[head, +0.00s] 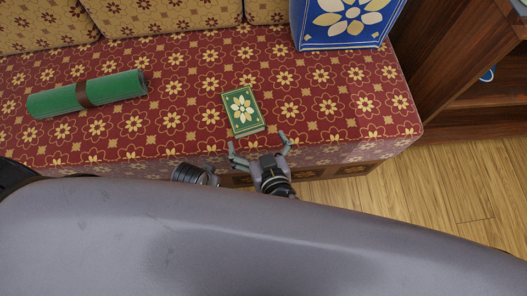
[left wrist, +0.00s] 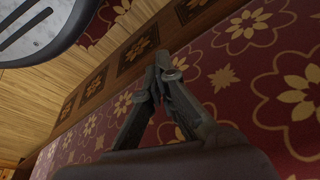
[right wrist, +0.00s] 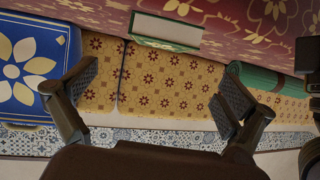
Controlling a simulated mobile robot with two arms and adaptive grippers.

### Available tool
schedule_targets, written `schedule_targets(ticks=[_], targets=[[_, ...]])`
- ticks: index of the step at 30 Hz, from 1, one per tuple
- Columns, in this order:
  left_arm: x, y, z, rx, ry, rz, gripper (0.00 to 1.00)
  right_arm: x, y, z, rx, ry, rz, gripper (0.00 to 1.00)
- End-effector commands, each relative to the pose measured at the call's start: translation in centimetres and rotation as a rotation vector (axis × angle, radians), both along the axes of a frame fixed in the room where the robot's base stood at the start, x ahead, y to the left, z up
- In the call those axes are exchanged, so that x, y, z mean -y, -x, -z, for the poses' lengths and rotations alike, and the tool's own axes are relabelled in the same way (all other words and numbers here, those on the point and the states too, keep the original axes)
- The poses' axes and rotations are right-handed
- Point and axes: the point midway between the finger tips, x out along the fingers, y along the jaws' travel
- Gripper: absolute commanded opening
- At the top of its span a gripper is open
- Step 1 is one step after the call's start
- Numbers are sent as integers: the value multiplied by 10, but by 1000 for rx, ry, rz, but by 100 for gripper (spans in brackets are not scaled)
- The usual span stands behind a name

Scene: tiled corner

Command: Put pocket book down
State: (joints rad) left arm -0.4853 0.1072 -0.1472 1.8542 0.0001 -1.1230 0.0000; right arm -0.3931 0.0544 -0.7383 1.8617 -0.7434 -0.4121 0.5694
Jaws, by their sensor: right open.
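The pocket book (head: 241,114), green with a cream flower on its cover, lies flat on the red floral seat (head: 190,75), close to its front edge. It also shows at the top of the right wrist view (right wrist: 167,31), with its page edge visible. My right gripper (head: 258,142) is open and empty, just in front of the book at the seat's front edge. The book is not between its fingers (right wrist: 157,84). My left gripper (left wrist: 157,72) has its fingertips together with nothing visible between them, near the red floral cloth.
A green roll (head: 112,90) with a brown band lies on the seat at left. A blue flower-patterned box (head: 345,45) stands at the back right. Wooden shelving (head: 465,65) stands at right. Seat around the book is clear.

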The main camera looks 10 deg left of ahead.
Motion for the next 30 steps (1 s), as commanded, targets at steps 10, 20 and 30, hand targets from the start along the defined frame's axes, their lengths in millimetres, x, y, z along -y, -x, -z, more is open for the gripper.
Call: schedule_targets(ticks=[10, 20, 30], targets=[[-1, 7, 24, -13, -1, 2, 0, 24, 44, -20, 0, 1, 0, 99], [-1, 8, 26, -14, -1, 2, 0, 28, 46, -21, -1, 4, 2, 99], [-1, 8, 26, -15, -1, 2, 0, 175, 36, 120, -428, 280, 232, 99]])
